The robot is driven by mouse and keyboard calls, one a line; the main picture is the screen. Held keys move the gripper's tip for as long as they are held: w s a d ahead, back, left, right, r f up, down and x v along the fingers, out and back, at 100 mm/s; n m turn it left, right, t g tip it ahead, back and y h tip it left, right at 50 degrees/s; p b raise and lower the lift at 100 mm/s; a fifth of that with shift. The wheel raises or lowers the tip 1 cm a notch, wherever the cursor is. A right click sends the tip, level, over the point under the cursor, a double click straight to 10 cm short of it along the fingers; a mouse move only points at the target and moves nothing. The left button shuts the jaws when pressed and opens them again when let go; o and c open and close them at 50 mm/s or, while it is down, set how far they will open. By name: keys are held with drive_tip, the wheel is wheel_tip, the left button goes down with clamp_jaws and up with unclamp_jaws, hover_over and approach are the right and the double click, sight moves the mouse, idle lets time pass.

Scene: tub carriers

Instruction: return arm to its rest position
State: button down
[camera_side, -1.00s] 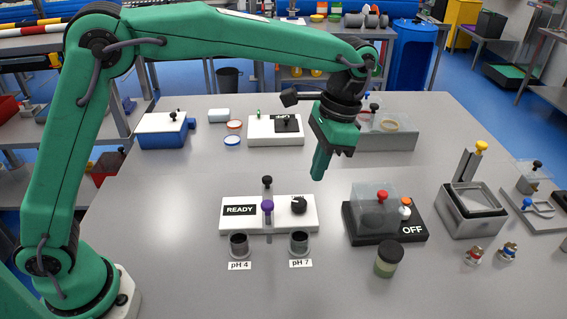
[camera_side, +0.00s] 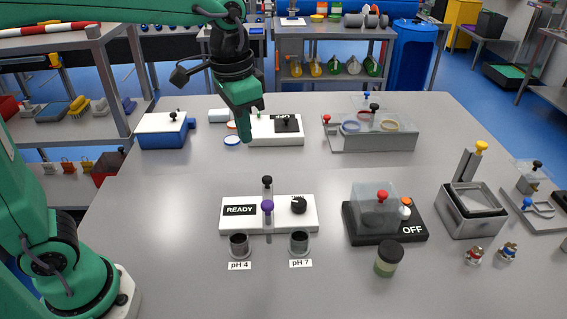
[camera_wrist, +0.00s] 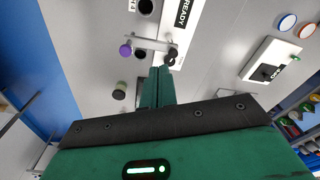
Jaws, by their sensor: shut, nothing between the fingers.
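My gripper (camera_side: 247,136) is green with a black wrist. It hangs in the air above the back of the grey table, in front of the white box with a black knob. Its fingers are closed together with nothing between them. In the wrist view my gripper (camera_wrist: 161,72) shows its two green fingers side by side, pointing toward the white READY panel. My upper arm runs across the top left of the side view, partly out of frame.
The READY panel (camera_side: 228,224) stands mid-table, with the pH 4 cup (camera_side: 239,244) and pH 7 cup (camera_side: 299,243) before it. The OFF device (camera_side: 411,230), a dark-lidded jar (camera_side: 386,262) and a metal bath (camera_side: 470,221) are right. A blue box (camera_side: 160,139) is back left.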

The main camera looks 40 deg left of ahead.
drive_tip(key=s+a+f+n+t, duration=0.3)
drive_tip(key=s+a, duration=0.6)
drive_tip(key=s, duration=0.3)
drive_tip(key=shift+s+a+n+t, duration=0.15)
drive_tip(key=shift+s+n+t, duration=0.1)
drive_tip(key=shift+n+t, duration=0.4)
idle(0.9)
